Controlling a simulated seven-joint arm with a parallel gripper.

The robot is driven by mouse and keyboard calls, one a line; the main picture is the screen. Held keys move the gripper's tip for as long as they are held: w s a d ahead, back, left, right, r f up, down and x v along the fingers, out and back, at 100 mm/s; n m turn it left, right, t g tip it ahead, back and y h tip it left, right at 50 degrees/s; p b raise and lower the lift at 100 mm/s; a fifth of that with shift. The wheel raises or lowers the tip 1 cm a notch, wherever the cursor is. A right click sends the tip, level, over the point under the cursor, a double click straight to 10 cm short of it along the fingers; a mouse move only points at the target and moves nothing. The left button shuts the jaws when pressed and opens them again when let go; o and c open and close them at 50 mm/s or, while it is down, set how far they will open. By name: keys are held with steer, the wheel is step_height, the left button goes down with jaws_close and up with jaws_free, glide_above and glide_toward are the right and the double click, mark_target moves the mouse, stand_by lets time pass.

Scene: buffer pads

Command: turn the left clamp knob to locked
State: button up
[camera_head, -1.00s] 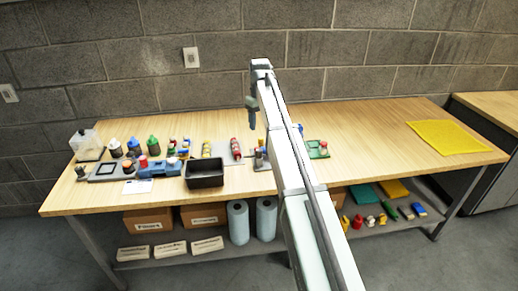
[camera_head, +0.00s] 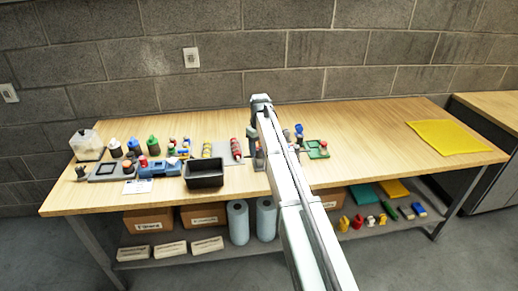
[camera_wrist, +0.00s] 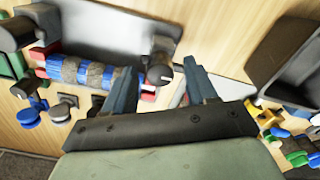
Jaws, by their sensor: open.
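In the wrist view a dark round knob (camera_wrist: 160,69) with a pale mark on its face stands at the corner of a grey plate (camera_wrist: 118,24). A second dark knob (camera_wrist: 14,34) stands at the plate's far left end. My gripper (camera_wrist: 159,65) is open, with one finger on each side of the nearer knob in the picture. I cannot tell whether the fingers touch it. A blue and grey banded cylinder (camera_wrist: 90,72) lies along the plate's edge. In the head view my gripper (camera_head: 254,143) is low over the table, and my arm hides most of the clamp area.
A black bin (camera_head: 204,180) stands left of my gripper, with a red roll (camera_head: 236,148) close behind it. A green tray (camera_head: 318,149) is just right of my arm. A yellow mat (camera_head: 447,138) lies far right, and the table between is clear.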

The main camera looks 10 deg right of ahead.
steer(key=c, duration=1.1)
steer(key=shift+o, duration=0.2)
steer(key=shift+m, duration=0.3)
steer(key=m, duration=0.3)
steer(key=shift+m, duration=0.3)
steer(key=m, duration=0.4)
steer(key=shift+m, duration=0.3)
steer(key=m, duration=0.4)
steer(key=shift+m, duration=2.5)
